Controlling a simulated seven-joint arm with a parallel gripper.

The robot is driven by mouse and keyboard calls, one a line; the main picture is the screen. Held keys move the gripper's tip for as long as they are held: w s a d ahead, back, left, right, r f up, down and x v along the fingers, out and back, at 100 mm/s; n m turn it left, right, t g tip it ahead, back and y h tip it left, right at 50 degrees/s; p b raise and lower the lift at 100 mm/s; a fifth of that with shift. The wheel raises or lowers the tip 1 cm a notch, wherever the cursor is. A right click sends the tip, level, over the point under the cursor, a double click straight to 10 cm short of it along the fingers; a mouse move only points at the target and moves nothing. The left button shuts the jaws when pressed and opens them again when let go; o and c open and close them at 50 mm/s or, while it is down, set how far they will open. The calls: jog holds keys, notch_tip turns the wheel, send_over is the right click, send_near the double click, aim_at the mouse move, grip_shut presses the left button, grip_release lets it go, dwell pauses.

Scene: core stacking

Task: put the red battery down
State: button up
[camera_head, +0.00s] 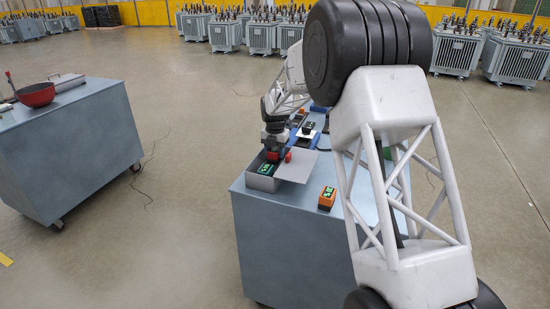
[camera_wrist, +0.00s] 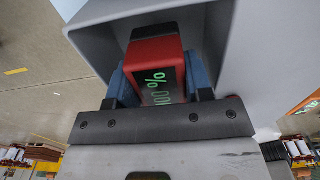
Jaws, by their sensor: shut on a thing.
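The red battery (camera_wrist: 153,54) has a red casing and a dark face with green percent digits. In the wrist view my gripper (camera_wrist: 160,82) is shut on it, with a blue finger on each side. The battery is at the opening of a grey box (camera_wrist: 225,45), between its walls. In the head view my gripper (camera_head: 274,148) is over the grey box (camera_head: 262,183) at the corner of the cabinet top, and the battery shows as a small red patch (camera_head: 272,155). Whether the battery touches the box floor is hidden.
A dark panel with green marks (camera_head: 266,169) shows in the box. The box's flat grey lid (camera_head: 299,165) and a small red object (camera_head: 288,156) are beside it. An orange device (camera_head: 327,198) stands on the cabinet (camera_head: 285,235). Another cabinet with a red bowl (camera_head: 36,95) is at left.

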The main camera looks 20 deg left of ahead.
aim_at(275, 149)
jog(key=shift+f, duration=1.2)
jog(key=shift+f, duration=0.1)
jog(key=o, duration=1.2)
jog(key=shift+f, duration=0.1)
notch_tip(275, 149, up, 12)
jog(key=shift+r, duration=0.15)
jog(key=shift+d, duration=0.1)
